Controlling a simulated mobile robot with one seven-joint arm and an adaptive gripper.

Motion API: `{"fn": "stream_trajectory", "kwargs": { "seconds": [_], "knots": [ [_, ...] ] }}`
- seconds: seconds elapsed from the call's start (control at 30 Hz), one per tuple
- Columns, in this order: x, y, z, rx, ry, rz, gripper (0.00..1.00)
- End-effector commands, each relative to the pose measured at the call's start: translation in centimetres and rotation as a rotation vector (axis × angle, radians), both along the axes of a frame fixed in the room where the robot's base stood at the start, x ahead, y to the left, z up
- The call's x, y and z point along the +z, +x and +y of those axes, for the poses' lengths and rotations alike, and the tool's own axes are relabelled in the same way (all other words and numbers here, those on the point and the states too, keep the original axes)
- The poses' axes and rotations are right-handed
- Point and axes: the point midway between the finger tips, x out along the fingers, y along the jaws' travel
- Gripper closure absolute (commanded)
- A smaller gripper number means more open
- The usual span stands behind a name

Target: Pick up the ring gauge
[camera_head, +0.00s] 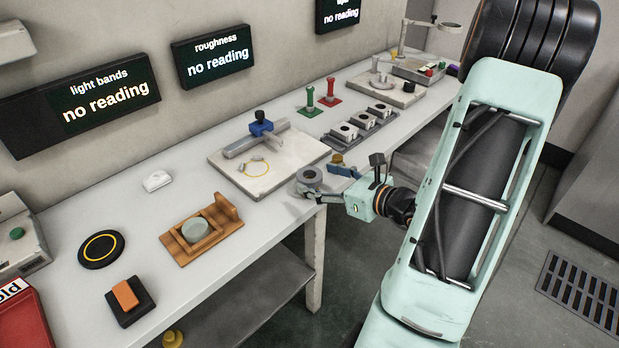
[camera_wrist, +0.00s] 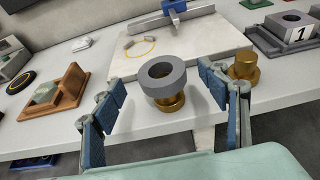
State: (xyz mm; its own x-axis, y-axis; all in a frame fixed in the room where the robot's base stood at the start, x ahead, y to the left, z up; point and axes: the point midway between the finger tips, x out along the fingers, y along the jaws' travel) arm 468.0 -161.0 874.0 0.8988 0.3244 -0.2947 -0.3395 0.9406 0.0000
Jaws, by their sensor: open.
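The ring gauge is a thick grey ring (camera_wrist: 150,84) with a round hole, in the middle of the wrist view. It rests on top of a brass stepped piece (camera_wrist: 172,104) near the bench's front edge. It also shows in the head view (camera_head: 301,185), just off my fingertips. My gripper (camera_head: 326,182) is open and comes in low from the front of the bench. In the wrist view its two blue-padded fingers stand left and right of the ring, with a gap on both sides. I cannot tell whether the ring lies fully between the pads.
A second brass piece (camera_wrist: 243,68) stands close beside the right finger. Behind the ring is a pale plate (camera_head: 230,170) with a blue-clamped bar. A wooden holder (camera_head: 202,228) with a greenish disc is to the left. Numbered blocks (camera_head: 363,121) sit farther right. The bench edge is close.

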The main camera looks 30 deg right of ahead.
Motion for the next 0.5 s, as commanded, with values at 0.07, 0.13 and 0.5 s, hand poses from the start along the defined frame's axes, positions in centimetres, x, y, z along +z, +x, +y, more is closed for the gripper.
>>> {"fn": "stream_trajectory", "kwargs": {
  "seconds": [0.07, 0.13, 0.5],
  "knots": [
    [-0.8, 1.2, 0.4, 0.005, 0.001, 0.001, 0.32],
    [-1.2, 2.1, 0.7, 0.005, 0.002, 0.000, 0.32],
    [-1.6, 3.7, 1.2, 0.002, 0.000, 0.000, 0.32]
  ]
}}
